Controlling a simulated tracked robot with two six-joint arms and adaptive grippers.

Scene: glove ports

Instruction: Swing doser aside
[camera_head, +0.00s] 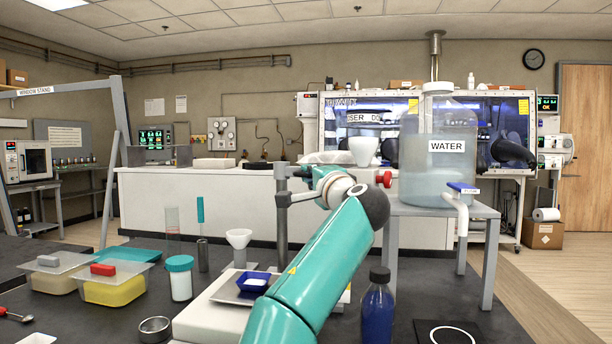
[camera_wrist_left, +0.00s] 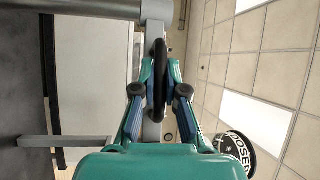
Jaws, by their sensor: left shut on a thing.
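The doser (camera_head: 363,148) shows in the head view as a white hopper behind my left arm, with a red knob (camera_head: 385,179) below it. A grey upright post (camera_head: 281,225) with a clamp arm stands to its left. My left gripper (camera_head: 308,174) is beside the post's clamp, partly hidden by my own wrist. In the left wrist view its fingers (camera_wrist_left: 159,92) are shut on a black ring-shaped handle (camera_wrist_left: 160,65) by a grey bar. A round part labelled DOSER (camera_wrist_left: 238,146) shows at lower right there. The right gripper is out of view.
Below stands a pale balance (camera_head: 215,318) with a blue weighing dish (camera_head: 253,281). A white funnel (camera_head: 239,238), white jar (camera_head: 180,280) and lidded tubs are left. A blue bottle (camera_head: 377,310) and a water tank (camera_head: 438,160) on a stand are right.

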